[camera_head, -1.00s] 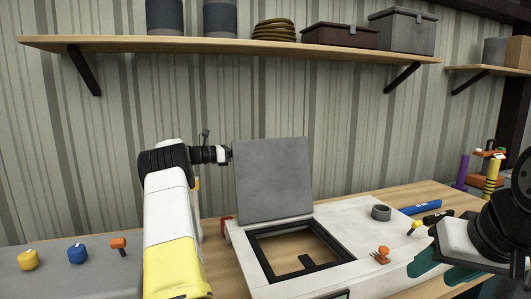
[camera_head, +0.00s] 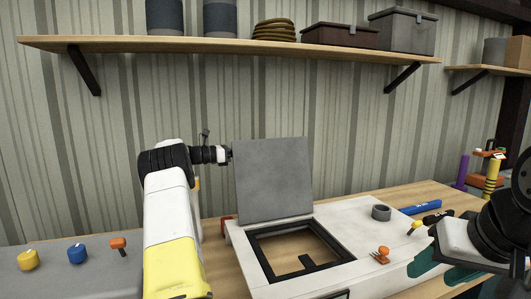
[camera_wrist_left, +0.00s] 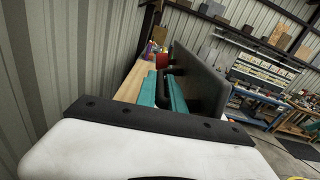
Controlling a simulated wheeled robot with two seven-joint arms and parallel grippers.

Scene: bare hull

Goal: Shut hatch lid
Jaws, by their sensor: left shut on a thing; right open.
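The hatch lid (camera_head: 273,180) is a flat grey panel. It stands nearly upright at the back edge of the black-framed hatch opening (camera_head: 341,250), which is uncovered. The lid also shows as a dark grey panel in the left wrist view (camera_wrist_left: 200,82). My left gripper (camera_head: 229,155) is at the lid's left edge, its fingers mostly hidden in the head view. In the left wrist view its teal fingers (camera_wrist_left: 166,92) are shut at the lid's edge. My right gripper (camera_head: 440,268) is open and empty at the lower right, by the white hull panel (camera_head: 345,222).
On the white panel are a grey ring (camera_head: 381,212) and a small orange-knobbed part (camera_head: 382,254). A blue bar (camera_head: 420,207) lies behind them. Yellow (camera_head: 28,260), blue (camera_head: 77,253) and orange (camera_head: 118,243) knobs sit on a grey surface at left. A loaded shelf (camera_head: 230,45) hangs above.

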